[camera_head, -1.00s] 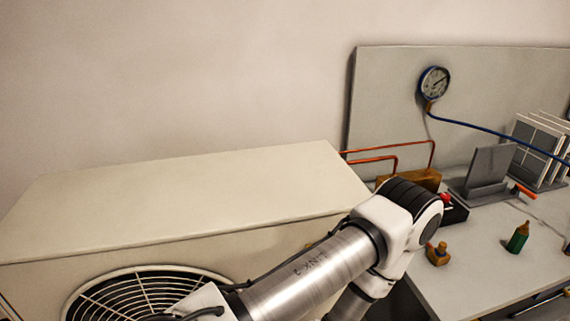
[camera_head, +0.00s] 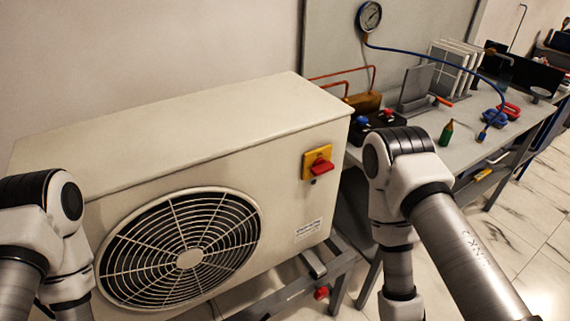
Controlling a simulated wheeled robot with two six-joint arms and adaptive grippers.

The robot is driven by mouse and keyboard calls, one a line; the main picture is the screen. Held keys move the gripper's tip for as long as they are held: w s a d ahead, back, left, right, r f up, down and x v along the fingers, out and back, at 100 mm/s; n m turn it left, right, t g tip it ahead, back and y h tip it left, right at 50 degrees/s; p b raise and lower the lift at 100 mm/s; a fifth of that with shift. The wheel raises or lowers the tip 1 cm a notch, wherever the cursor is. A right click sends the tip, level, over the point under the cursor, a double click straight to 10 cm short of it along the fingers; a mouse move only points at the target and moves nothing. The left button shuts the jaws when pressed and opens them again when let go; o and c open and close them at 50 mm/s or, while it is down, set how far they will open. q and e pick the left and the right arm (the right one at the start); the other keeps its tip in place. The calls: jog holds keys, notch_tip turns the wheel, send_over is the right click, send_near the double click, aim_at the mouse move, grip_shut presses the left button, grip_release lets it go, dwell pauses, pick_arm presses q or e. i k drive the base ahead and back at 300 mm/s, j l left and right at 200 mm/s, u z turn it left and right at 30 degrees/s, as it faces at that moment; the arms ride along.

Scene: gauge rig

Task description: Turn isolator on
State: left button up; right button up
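The isolator (camera_head: 318,162) is a yellow plate with a red rotary handle, on the front of the beige outdoor unit (camera_head: 250,122), near its right edge. The red handle looks roughly level; I cannot tell its exact setting. My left arm stands at the left edge and my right arm stands to the right of the isolator, with a gap between. Both grippers are out of the picture below, so their fingers are hidden.
A grey bench (camera_head: 462,128) stands behind on the right, with a gauge (camera_head: 369,16), a blue hose (camera_head: 440,57), a green bottle (camera_head: 446,133) and a black block with red and blue knobs (camera_head: 375,122). A round fan grille (camera_head: 150,250) fills the unit's front. A red knob (camera_head: 321,293) shows low.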

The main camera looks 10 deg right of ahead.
aim_at(319, 166)
jog(key=i+l, duration=0.15)
jog(key=l, duration=0.2)
jog(key=i+l+u, duration=0.1)
jog(key=l, duration=0.2)
jog(key=i+l, duration=0.15)
jog(key=l, duration=0.2)
jog(key=i+l, duration=0.15)
jog(key=l, duration=0.2)
jog(key=u, duration=0.05)
